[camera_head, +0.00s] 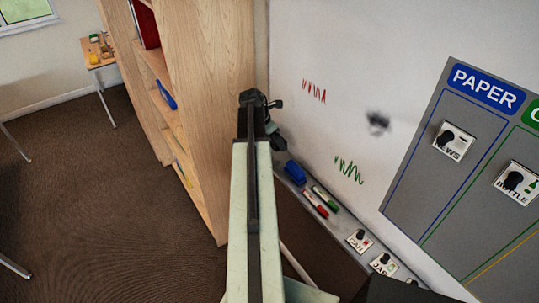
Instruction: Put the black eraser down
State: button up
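My arm reaches up through the middle of the head view, over the tray's left end, seen from behind. My gripper (275,136) is a small dark shape at its far end, near the whiteboard (340,60). Its fingers cannot be told apart from other dark parts there. I cannot make out a black eraser; if one is in the gripper, it blends in with it. A blue eraser-like block (294,172) lies on the grey tray (340,220) under the whiteboard, just right of my arm.
A red marker (315,204) and a green marker (326,198) lie on the tray, with CAN (359,241) and JAR (383,264) cards farther along. A dark smudge (377,122) marks the whiteboard. A wooden shelf (205,110) stands close left of my arm. Open carpet lies left.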

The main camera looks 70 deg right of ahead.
notch_tip(320, 180, down, 6)
jog(key=b, duration=0.4)
jog(key=shift+f+b, duration=0.2)
jog(key=shift+b, duration=0.15)
jog(key=shift+r, duration=0.25)
jog(key=shift+f, duration=0.15)
jog(key=o, duration=0.9)
jog(key=shift+w+a+r+p, duration=0.1)
jog(key=shift+r+p, duration=0.45)
jog(key=shift+p, duration=0.05)
jog(key=p+v, duration=1)
jog(key=v, duration=0.1)
jog(key=shift+a, duration=0.15)
